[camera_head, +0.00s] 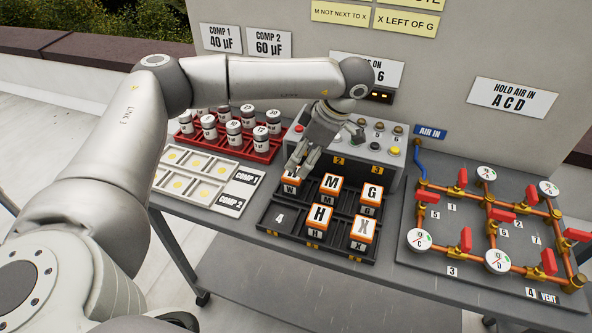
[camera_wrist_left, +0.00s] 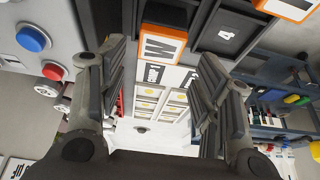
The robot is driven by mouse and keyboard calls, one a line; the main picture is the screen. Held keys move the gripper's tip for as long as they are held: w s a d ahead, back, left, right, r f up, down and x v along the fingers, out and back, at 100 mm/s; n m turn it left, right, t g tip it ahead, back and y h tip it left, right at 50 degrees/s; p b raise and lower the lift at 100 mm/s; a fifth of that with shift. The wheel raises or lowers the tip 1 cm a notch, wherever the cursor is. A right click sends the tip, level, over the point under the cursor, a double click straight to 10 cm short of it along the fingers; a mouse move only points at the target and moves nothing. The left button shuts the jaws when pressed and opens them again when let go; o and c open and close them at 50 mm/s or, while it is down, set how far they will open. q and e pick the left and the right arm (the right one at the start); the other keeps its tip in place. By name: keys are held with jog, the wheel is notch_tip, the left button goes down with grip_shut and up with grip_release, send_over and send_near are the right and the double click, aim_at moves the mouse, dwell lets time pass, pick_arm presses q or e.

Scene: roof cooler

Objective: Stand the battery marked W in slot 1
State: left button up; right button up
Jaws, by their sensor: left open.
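The battery marked W (camera_head: 290,189) is upright in the back-left place of the black rack (camera_head: 270,232), partly hidden by my gripper. Its orange-edged top and W label also show in the left wrist view (camera_wrist_left: 162,45). The label for slot 1 is hidden; back labels 2 and 3 show behind the rack. My left gripper (camera_head: 297,168) is open just above the W battery. In the left wrist view, the spread fingers (camera_wrist_left: 160,62) have nothing clamped between them. My right gripper is not in view.
Batteries M (camera_head: 332,185), G (camera_head: 373,191), H (camera_head: 320,214) and X (camera_head: 362,228) stand in the rack. Slot 4 (camera_head: 280,217) is empty. A button panel (camera_head: 385,152) stands behind, a red capacitor rack (camera_head: 232,148) back left, and pipes with valves (camera_head: 490,203) at right.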

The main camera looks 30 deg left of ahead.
pick_arm(q)
jog(key=shift+b+v, duration=0.35)
jog(key=shift+v, duration=2.35)
